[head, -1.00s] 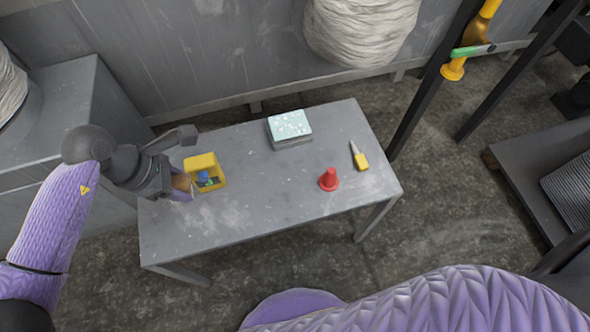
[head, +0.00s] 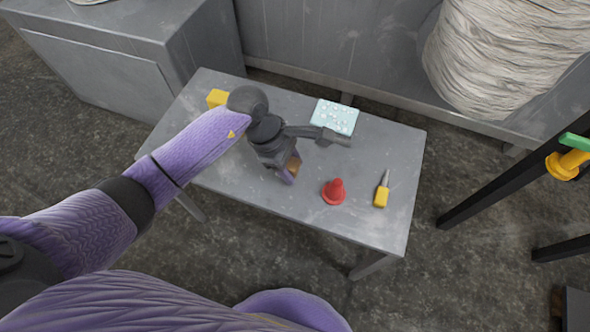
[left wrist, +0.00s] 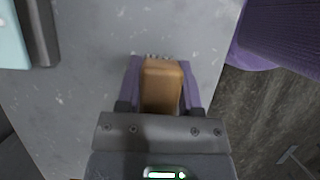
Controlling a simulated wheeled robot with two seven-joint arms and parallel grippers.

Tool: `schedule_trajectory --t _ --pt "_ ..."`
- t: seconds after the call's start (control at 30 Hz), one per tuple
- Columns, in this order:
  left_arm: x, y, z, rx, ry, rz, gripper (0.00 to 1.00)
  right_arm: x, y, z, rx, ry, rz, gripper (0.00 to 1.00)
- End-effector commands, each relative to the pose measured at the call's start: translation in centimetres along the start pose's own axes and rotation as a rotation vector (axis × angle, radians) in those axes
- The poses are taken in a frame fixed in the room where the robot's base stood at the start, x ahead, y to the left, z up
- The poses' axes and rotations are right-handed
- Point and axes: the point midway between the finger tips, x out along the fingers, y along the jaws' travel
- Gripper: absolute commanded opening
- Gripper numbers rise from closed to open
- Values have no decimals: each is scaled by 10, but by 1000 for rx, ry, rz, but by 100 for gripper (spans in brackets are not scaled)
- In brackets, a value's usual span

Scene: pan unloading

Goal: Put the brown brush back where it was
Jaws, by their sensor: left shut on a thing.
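The brown brush (left wrist: 161,84) is between the two purple fingers of my left gripper (left wrist: 162,88) in the left wrist view, with pale bristles at its far end. In the head view the left gripper (head: 290,172) is over the middle of the grey table (head: 225,168), and a bit of the brown brush (head: 294,164) shows between its fingers. The gripper is shut on the brush. Whether the bristles touch the table I cannot tell. My right gripper does not show.
A yellow bin (head: 216,98) is partly hidden behind my left arm. A pale blue sponge-like block (head: 335,117) lies at the back. A red cone (head: 334,191) and a yellow-handled tool (head: 382,191) are to the right of the gripper. The table's front middle is clear.

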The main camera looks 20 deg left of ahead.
Motion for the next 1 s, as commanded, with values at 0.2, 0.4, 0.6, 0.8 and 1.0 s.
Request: schedule_trajectory --t 0.2,0.4,0.6,0.8,1.0 --pt "11 0 -5 1 0 1 0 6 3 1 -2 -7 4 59" --pt "14 0 -6 1 0 0 51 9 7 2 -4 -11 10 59" --pt "13 0 -6 1 -1 0 82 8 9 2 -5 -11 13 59" --pt "13 0 -5 1 -1 0 82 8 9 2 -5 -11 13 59" --pt "-28 1 -2 3 4 9 82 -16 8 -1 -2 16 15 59"
